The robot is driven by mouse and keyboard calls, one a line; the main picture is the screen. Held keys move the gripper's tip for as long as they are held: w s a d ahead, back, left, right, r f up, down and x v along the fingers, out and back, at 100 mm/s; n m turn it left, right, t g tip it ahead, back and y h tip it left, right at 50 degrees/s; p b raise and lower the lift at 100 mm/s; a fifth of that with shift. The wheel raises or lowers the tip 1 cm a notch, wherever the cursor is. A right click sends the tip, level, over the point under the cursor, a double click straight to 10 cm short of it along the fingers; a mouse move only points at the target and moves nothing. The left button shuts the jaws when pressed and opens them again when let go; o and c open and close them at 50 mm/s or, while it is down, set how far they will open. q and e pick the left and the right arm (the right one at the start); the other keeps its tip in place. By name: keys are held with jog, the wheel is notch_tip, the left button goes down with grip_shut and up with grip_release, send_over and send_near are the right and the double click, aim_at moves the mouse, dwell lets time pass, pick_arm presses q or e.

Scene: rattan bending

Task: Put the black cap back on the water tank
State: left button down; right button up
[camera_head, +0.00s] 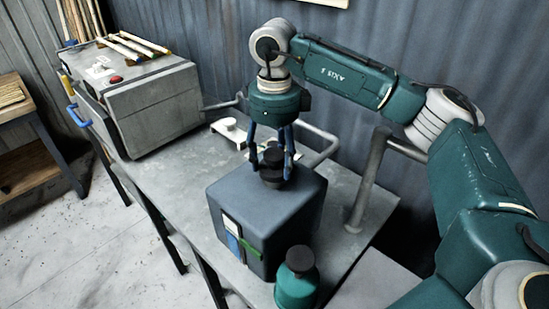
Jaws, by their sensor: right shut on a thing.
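The water tank (262,213) is a blue-grey box standing upright on the grey table, with a short dark neck (271,176) on its top. My right gripper (272,165) points straight down over the tank's top. Its blue fingers are shut on the black cap (273,156), which sits directly above the neck. I cannot tell whether the cap touches the neck or is slightly above it. My left gripper is not in view.
A green bottle (296,291) with a dark top stands close in front of the tank. A grey steel box (160,108) with sticks on top is at the left. Bent pipes (367,180) rise behind and right of the tank. The table (175,168) is bare left of the tank.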

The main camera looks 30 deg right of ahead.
jog(key=shift+f+b, duration=0.4)
jog(key=shift+f, duration=0.15)
dwell(0.4)
jog(key=o, duration=1.8)
jog(key=shift+o, duration=0.2)
jog(key=shift+r, duration=0.15)
jog(key=shift+r+p, duration=2.6)
jog(key=shift+r, duration=1.3)
